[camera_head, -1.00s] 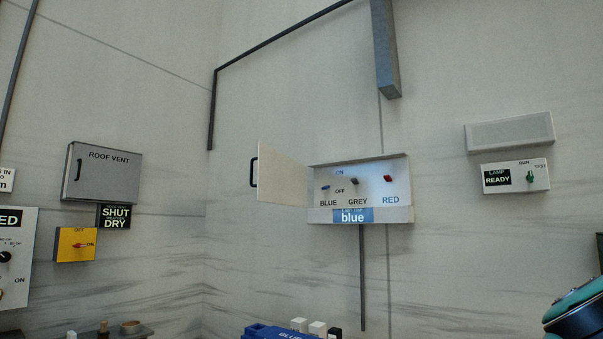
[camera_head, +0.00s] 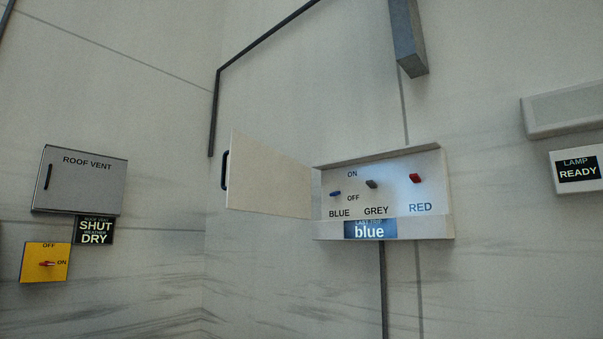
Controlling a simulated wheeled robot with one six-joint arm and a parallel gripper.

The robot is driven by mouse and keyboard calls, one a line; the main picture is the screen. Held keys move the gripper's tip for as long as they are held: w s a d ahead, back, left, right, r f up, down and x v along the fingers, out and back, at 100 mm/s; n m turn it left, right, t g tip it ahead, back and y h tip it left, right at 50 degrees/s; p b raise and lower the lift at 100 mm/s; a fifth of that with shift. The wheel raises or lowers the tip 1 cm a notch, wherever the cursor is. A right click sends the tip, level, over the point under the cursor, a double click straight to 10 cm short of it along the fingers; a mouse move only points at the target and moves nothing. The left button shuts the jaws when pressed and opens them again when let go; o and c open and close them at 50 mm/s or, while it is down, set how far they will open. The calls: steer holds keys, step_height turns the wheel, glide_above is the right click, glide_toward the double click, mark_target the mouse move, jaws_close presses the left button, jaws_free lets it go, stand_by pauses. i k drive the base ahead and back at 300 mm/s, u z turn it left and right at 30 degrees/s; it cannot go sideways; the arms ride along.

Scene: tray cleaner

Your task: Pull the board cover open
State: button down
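The board cover (camera_head: 270,178) is a pale door with a dark handle (camera_head: 225,169) on its left edge. It stands swung open to the left of the white board (camera_head: 433,195). Inside the board are a blue switch (camera_head: 335,194), a grey switch (camera_head: 371,184) and a red switch (camera_head: 415,178), with ON and OFF marks and the labels BLUE, GREY and RED. A sign (camera_head: 370,229) on the board's lower edge reads "blue". My gripper is not in view.
A grey ROOF VENT box (camera_head: 80,180) hangs shut at left, above a SHUT DRY sign (camera_head: 93,230) and a yellow switch box (camera_head: 46,262). A LAMP READY panel (camera_head: 577,169) is at right. A grey beam (camera_head: 408,38) comes down above the board.

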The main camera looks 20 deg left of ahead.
mark_target(262, 179)
steer(key=z, duration=0.05)
steer(key=i, duration=0.7)
steer(key=u, duration=0.8)
steer(key=i, duration=0.65)
steer(key=u, duration=0.6)
